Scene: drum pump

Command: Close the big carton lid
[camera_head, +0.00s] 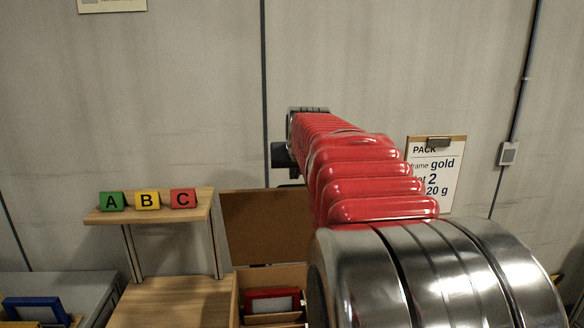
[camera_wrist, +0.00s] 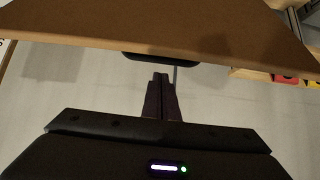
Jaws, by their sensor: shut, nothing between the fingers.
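The big carton (camera_head: 236,300) stands open at the lower middle of the head view. Its brown lid (camera_head: 265,228) stands up at the back, its right part hidden by my arm. A red-edged frame (camera_head: 272,301) is inside the carton. In the wrist view a broad brown panel, which looks like the lid (camera_wrist: 160,25), crosses the top. My gripper (camera_wrist: 161,78) is shut and empty, its fingertips pointing toward the panel's edge. I cannot tell whether they touch it. In the head view the fingers are hidden behind my arm.
A wooden shelf (camera_head: 150,212) with green A, yellow B and red C blocks (camera_head: 183,198) is left of the lid. A blue frame (camera_head: 34,309) lies at lower left. A PACK sign (camera_head: 440,172) hangs at right.

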